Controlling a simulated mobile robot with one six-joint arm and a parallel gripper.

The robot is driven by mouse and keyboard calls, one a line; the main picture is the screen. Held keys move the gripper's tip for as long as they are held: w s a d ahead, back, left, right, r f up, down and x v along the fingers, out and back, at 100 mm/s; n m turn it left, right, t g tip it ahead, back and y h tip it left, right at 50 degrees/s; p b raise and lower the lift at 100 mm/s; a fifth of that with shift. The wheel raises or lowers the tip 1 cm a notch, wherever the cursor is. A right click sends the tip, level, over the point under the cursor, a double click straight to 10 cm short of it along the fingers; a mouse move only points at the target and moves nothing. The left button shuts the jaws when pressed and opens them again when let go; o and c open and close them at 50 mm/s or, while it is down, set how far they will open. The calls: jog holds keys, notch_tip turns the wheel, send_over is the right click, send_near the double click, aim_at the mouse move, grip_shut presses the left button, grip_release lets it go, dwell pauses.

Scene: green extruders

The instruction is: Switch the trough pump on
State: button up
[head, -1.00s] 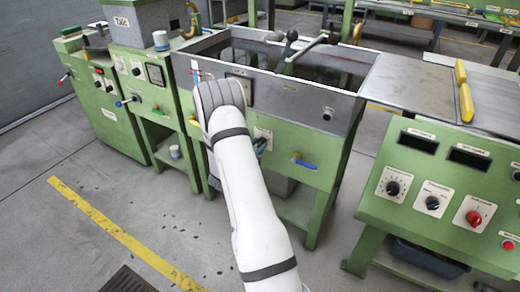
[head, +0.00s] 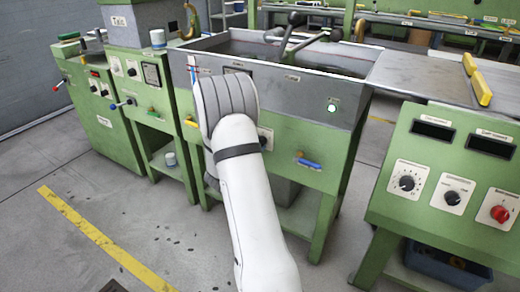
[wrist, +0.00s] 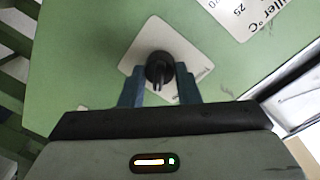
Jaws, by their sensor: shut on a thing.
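The trough (head: 290,78) is a grey metal tank on a green frame, in the middle of the head view. A small round lamp (head: 331,107) on its front glows whitish green. The wrist view shows a black rotary knob (wrist: 159,66) on a pale square plate on a green panel. My gripper (wrist: 158,86) is shut on this knob, one blue finger on each side. In the head view my arm hides the gripper and most of the knob's plate (head: 266,138).
A blue-handled valve (head: 308,163) sits right of my arm on the trough's front. A green control cabinet (head: 445,165) with dials and a red knob (head: 499,213) stands at the right. Green machines (head: 145,85) stand at the left. Floor in front is open.

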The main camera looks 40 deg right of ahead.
jog(key=shift+w+a+r, duration=0.1)
jog(key=shift+w+a, duration=0.05)
jog(key=shift+w, duration=0.1)
dwell(0.3)
jog(key=o, duration=0.8)
jog(key=shift+c, duration=0.2)
jog(key=shift+o, duration=1)
jog(key=shift+s, duration=0.1)
jog(key=p+v, duration=0.1)
jog(key=v, duration=0.6)
jog(key=shift+s+a, duration=0.15)
jog(key=shift+a, duration=0.2)
